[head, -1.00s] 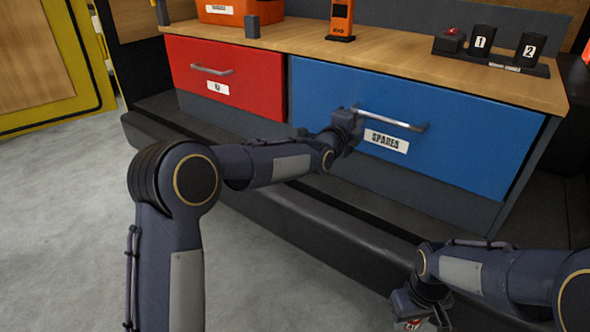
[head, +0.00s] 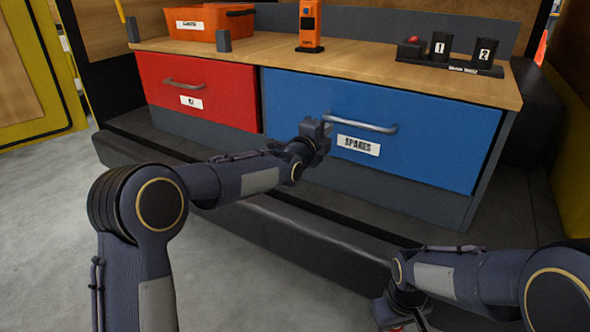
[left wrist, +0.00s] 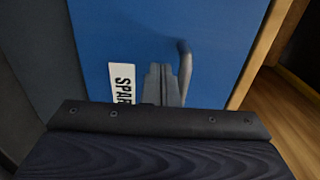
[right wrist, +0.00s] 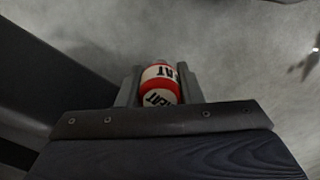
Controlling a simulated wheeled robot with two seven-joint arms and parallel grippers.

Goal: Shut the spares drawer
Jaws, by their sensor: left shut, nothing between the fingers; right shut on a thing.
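The blue spares drawer (head: 430,150) has a "SPARES" label (head: 358,145) and a grey bar handle (head: 362,124). Its front looks about level with the red drawer beside it. My left gripper (head: 322,130) is shut and empty at the drawer front, by the handle's left end. In the left wrist view its fingertips (left wrist: 162,72) point at the blue front between label and handle; I cannot tell if they touch. My right gripper (right wrist: 158,85) is shut on a red and white lettered cylinder (right wrist: 160,78), low at the lower right of the head view.
A red drawer (head: 222,88) is left of the blue one. The wooden worktop (head: 260,55) bears an orange box (head: 210,20), an orange device (head: 310,22) and a rack with cups 1 and 2 (head: 450,62). A dark ledge (head: 300,225) runs along the cabinet's foot.

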